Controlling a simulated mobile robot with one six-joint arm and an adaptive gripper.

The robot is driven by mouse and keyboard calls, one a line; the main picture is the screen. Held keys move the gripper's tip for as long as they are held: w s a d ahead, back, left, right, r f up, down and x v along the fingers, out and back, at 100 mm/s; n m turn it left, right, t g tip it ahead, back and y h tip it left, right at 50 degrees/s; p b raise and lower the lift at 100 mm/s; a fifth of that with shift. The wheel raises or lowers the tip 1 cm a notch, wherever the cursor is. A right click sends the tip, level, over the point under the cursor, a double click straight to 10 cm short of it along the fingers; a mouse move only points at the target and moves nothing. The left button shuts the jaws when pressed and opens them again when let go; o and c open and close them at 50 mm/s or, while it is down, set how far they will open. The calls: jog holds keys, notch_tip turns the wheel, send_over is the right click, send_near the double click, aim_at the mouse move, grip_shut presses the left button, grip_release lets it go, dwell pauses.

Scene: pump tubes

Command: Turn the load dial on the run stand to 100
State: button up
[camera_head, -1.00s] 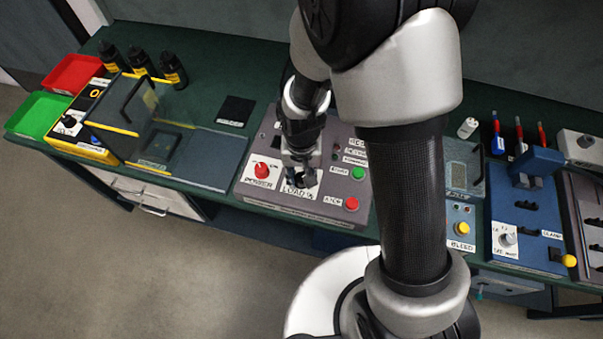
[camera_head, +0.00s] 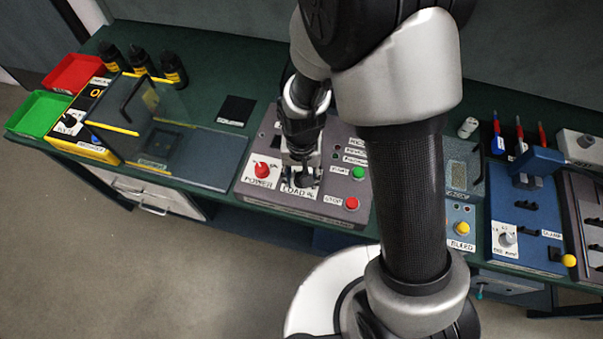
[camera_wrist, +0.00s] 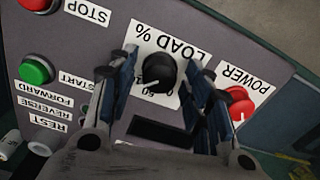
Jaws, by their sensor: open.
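The run stand (camera_head: 325,207) is a grey panel on the green bench in the head view. Its load dial (camera_wrist: 159,72) is a round black knob with a white pointer line on a white LOAD % plate (camera_wrist: 143,37). In the wrist view the pointer faces down and slightly left, near the small scale figures, which I cannot read fully. My gripper (camera_wrist: 164,80) is open, with one finger on each side of the dial; I cannot tell whether they touch it. In the head view my gripper (camera_head: 299,178) covers the dial.
The red power knob (camera_wrist: 237,102) sits close beside one finger in the wrist view. The green start button (camera_wrist: 36,69) and red stop button (camera_wrist: 37,3) are on the other side. A clear-walled guard (camera_head: 150,110) stands left of the stand, and a bleed unit (camera_head: 461,225) stands right.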

dwell(0.3)
notch_tip(320, 180, up, 12)
dwell(0.4)
dwell(0.4)
jog(key=s+d+r+n+t, duration=0.1)
jog(key=s+d+r+t, duration=0.1)
jog(key=s+d+r, duration=0.3)
jog(key=s+d+r+n+t, duration=0.1)
jog(key=s+d+r+t, duration=0.1)
jog(key=s+d+r, duration=0.3)
jog(key=s+r, duration=0.3)
jog(key=r, duration=0.3)
jog(key=shift+s+d+t, duration=0.3)
jog(key=shift+s+d, duration=0.05)
jog(key=shift+d, duration=0.05)
jog(key=shift+r, duration=0.15)
dwell(1.1)
